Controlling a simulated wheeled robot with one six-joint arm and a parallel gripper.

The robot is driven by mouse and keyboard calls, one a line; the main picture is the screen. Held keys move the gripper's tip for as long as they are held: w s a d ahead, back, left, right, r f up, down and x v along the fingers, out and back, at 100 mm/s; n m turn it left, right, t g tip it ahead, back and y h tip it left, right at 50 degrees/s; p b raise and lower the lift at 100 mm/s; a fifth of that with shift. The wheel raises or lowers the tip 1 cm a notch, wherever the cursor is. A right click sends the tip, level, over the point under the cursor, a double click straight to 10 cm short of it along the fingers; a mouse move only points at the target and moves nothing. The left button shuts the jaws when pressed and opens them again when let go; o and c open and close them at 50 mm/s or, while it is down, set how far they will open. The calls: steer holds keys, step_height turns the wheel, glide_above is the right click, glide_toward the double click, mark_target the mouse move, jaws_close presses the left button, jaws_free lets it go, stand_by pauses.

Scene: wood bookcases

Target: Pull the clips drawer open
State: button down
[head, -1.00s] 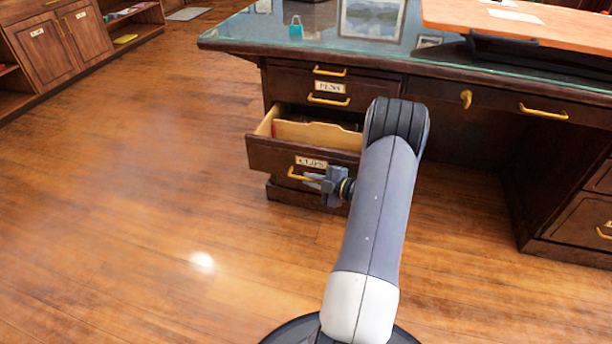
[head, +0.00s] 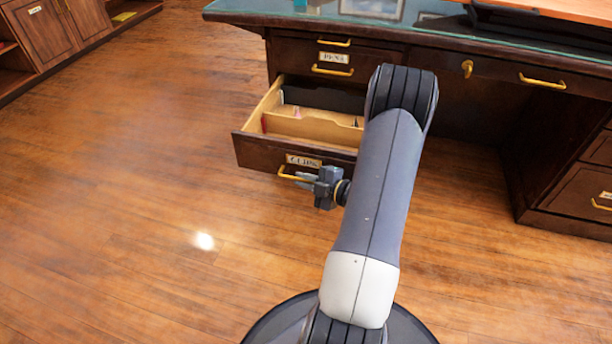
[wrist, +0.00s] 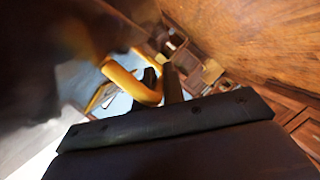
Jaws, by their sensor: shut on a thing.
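The clips drawer (head: 262,153) is the lowest drawer in the desk's left pedestal, marked with a CLIPS label (head: 303,161). It stands well out of the desk, and its light wooden inside with a divider shows from above. My gripper (head: 304,179) is at the drawer's front, shut on its yellow handle (head: 286,173). In the wrist view the yellow handle (wrist: 130,82) passes at the dark fingers (wrist: 163,85). My arm hides the drawer's right end in the head view.
The PENS drawer (head: 365,70) above is shut. The glass-topped desk (head: 420,27) spans the back, with more drawers (head: 580,195) at right. A wooden cabinet (head: 45,35) stands at far left. The wooden floor (head: 130,200) at left is clear.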

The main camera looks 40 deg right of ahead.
steer(key=shift+s+a, duration=0.1)
stand_by(0.3)
steer(key=c, duration=1.5)
jaws_free()
steer(key=shift+s, duration=0.1)
steer(key=p+v, duration=0.3)
steer(key=v, duration=0.7)
steer(key=shift+s, duration=0.35)
steer(key=shift+w, duration=0.1)
steer(key=shift+b+x, duration=1.5)
steer(key=shift+x, duration=3.85)
